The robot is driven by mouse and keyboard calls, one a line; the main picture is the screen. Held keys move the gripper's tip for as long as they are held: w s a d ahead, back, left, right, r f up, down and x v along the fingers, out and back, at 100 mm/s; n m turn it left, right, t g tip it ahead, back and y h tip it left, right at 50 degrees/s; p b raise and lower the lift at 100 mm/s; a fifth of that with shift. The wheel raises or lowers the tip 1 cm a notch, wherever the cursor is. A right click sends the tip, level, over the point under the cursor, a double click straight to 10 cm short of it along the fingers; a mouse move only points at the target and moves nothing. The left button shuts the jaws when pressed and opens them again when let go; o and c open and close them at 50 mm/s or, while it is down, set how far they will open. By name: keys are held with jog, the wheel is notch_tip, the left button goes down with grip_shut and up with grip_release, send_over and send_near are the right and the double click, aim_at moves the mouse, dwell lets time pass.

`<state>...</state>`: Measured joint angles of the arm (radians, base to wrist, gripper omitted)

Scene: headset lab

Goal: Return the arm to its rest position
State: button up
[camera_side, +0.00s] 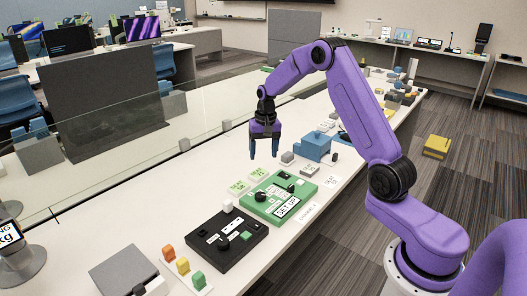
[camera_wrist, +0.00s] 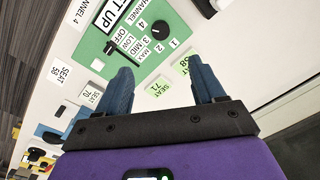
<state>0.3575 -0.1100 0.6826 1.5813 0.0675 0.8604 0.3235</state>
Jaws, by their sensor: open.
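My purple arm reaches over a long white table in the side view. My gripper (camera_side: 264,150) hangs fingers down above the table, with nothing between its blue fingers. In the wrist view my gripper (camera_wrist: 163,88) shows its two fingers spread apart, so it is open and empty. Below it and toward the front lies a green panel (camera_side: 262,205) with a black knob, a slider and a "SET UP" label. The green panel also fills the top of the wrist view (camera_wrist: 120,52). The fingers appear to be above the table and apart from the panel.
A black control box (camera_side: 226,240) and coloured pegs (camera_side: 183,265) sit nearer the camera. A blue block (camera_side: 315,146) stands right of my gripper. Seat cards (camera_side: 238,187) lie beside the green panel. A clear glass screen (camera_side: 120,150) runs along the table's left. A yellow box (camera_side: 436,146) is on the floor.

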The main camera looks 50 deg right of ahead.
jog(key=shift+a, duration=0.1)
jog(key=s+a+r+n, duration=0.45)
jog(key=s+a, duration=0.25)
jog(key=a, duration=0.2)
jog(key=s+a+r+n, duration=0.3)
jog(key=s+a+n, duration=0.25)
jog(key=a, duration=0.45)
jog(key=s+r+n, duration=0.1)
jog(key=s+n, duration=0.8)
jog(key=s, duration=1.6)
jog(key=shift+s+a+r+n, duration=0.2)
jog(key=shift+s+r+n, duration=0.1)
jog(key=shift+s, duration=0.1)
